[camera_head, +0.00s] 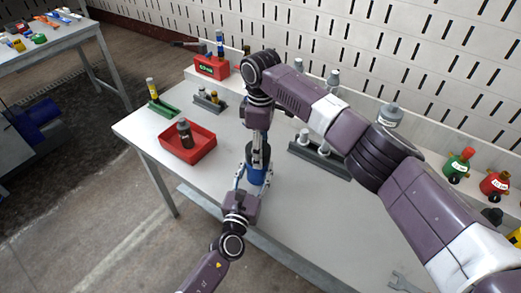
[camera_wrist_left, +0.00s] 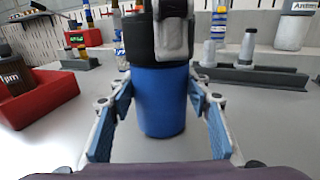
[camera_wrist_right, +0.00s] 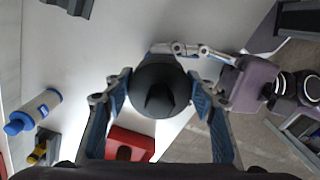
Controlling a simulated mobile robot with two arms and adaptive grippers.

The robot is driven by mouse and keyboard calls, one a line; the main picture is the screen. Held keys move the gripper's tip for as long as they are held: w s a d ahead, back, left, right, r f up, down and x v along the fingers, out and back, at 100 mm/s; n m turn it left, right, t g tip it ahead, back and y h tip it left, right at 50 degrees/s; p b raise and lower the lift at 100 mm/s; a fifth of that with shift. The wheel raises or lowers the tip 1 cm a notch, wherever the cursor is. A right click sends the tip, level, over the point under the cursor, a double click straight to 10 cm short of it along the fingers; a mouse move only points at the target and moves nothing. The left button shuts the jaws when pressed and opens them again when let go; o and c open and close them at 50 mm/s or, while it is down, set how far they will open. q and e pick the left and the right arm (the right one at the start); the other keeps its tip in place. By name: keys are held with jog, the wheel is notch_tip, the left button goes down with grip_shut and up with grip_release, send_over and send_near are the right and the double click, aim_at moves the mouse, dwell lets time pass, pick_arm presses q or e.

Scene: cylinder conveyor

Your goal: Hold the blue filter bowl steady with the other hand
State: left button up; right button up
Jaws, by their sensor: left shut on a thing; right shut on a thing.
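The blue filter bowl (camera_head: 257,177) stands upright near the table's front edge, below a black top part; in the left wrist view the bowl (camera_wrist_left: 165,100) is between the fingers. My left gripper (camera_head: 253,172) reaches in from the front and is shut on the bowl. My right gripper (camera_wrist_right: 160,92) comes down from above and is shut on the round black top part (camera_wrist_right: 160,84). The head view largely hides this grip behind my right arm. I cannot tell whether the bowl touches the table.
A red tray (camera_head: 204,150) with a dark bottle (camera_head: 185,132) lies left of the bowl. A dark grey rack (camera_head: 325,163) with grey parts stands to the right behind it. A wrench (camera_head: 402,282) lies at the front right. The front right tabletop is mostly clear.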

jog(key=shift+w, duration=0.1)
jog(key=shift+c, duration=1.3)
jog(key=o, duration=1)
jog(key=shift+a, duration=0.15)
jog(key=shift+a, duration=0.2)
jog(key=shift+c, duration=0.5)
jog(key=c, duration=1.1)
jog(key=m, duration=0.4)
jog(key=shift+m, duration=1)
